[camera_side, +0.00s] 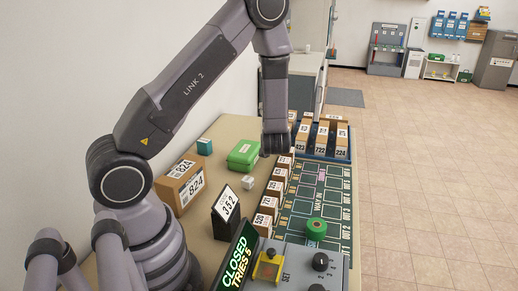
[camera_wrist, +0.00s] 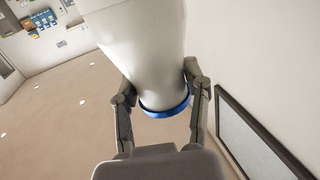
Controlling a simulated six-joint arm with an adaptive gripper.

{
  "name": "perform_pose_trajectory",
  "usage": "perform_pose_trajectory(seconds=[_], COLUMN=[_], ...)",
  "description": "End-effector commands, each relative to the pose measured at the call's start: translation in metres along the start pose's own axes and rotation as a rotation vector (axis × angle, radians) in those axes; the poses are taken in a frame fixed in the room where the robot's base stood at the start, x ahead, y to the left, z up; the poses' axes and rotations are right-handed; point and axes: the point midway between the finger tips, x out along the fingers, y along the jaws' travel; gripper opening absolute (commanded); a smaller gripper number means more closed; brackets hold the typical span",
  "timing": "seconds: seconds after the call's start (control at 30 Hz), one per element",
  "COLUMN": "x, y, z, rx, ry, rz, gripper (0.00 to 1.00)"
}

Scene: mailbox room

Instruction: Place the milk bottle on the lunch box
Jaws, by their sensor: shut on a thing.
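The bottle looks tilted in that view. I cannot make out the bottle or my gripper's fingers in the side view. The lunch box (camera_side: 243,154) is a green box lying on the tan table, just left of my hanging arm link in the side view. Its top looks bare. It does not show in the wrist view.
Cardboard boxes (camera_side: 181,186) and a teal cube (camera_side: 204,146) are left of the lunch box. A white cube (camera_side: 248,183) and a 352 sign (camera_side: 226,208) stand nearer. Numbered parcels (camera_side: 269,204) line the green board (camera_side: 322,190). A control panel (camera_side: 300,264) is in front.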

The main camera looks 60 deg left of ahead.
Motion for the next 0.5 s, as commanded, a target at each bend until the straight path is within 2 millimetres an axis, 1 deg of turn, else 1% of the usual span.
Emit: perform_pose_trajectory(seconds=[0.03,0.1,0.2,0.23,0.3,0.4,0.5], x=[0.012,0.024,0.034,0.036,0.04,0.044,0.053], y=[-0.024,-0.052,-0.087,-0.096,-0.112,-0.125,-0.128], z=[-0.007,-0.014,-0.022,-0.024,-0.027,-0.03,-0.027], rx=[-0.003,-0.002,-0.002,-0.001,-0.001,0.0,0.0], ry=[0.004,0.004,0.003,0.003,0.003,0.002,0.002], rz=[-0.057,-0.122,-0.199,-0.218,-0.253,-0.284,-0.298], gripper=[0.06,0.06,0.06,0.06,0.06,0.06,0.06])
